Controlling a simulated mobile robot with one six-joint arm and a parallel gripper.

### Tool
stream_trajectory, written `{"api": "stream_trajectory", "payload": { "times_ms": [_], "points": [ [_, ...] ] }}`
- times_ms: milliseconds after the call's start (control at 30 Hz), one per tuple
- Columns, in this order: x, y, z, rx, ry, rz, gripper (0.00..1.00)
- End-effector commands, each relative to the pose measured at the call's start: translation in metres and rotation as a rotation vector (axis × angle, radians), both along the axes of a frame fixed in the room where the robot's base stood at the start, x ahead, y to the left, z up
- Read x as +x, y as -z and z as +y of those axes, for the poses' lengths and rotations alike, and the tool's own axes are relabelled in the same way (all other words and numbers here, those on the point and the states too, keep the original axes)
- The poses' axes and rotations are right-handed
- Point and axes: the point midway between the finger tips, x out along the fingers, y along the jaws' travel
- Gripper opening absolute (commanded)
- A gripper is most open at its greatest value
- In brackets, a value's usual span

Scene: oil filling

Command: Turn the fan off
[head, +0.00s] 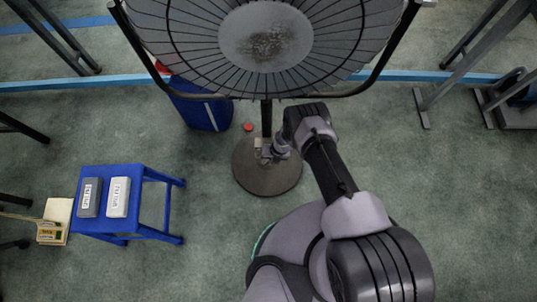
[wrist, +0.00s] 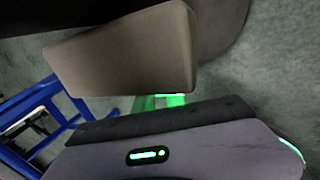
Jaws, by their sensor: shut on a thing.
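The fan (head: 265,35) stands at the top of the head view, its round cage facing up toward the camera. Its dark pole (head: 266,118) runs down to a round brown base (head: 268,180) on the floor. A small light box (head: 259,145) sits low on the pole. My gripper (head: 268,153) is at this box, just above the base, and is shut on a small part there. The exact part is hidden. In the wrist view a grey-brown block (wrist: 125,55) fills the upper left close to the camera, with a dark round shape behind it.
A blue stool (head: 150,172) with two grey boxes on it stands at the left. Metal frames (head: 478,50) stand at the right. The floor between stool and fan base is clear.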

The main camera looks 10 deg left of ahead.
Motion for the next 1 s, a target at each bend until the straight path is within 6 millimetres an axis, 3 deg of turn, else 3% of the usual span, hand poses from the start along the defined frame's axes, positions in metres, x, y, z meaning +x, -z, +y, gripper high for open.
{"api": "stream_trajectory", "payload": {
  "times_ms": [233, 633, 667, 767, 1000],
  "points": [
    [-0.0035, 0.0018, 0.0009, -0.138, -0.005, -0.029, 0.0],
    [-0.0023, 0.0015, 0.0013, -0.159, 0.0, -0.039, 0.0],
    [-0.0022, 0.0015, 0.0013, -0.159, 0.0, -0.039, 0.16],
    [-0.0019, 0.0013, 0.0015, -0.159, 0.0, -0.04, 0.36],
    [-0.001, 0.0009, 0.0019, -0.158, -0.001, -0.041, 0.36]
  ]
}}
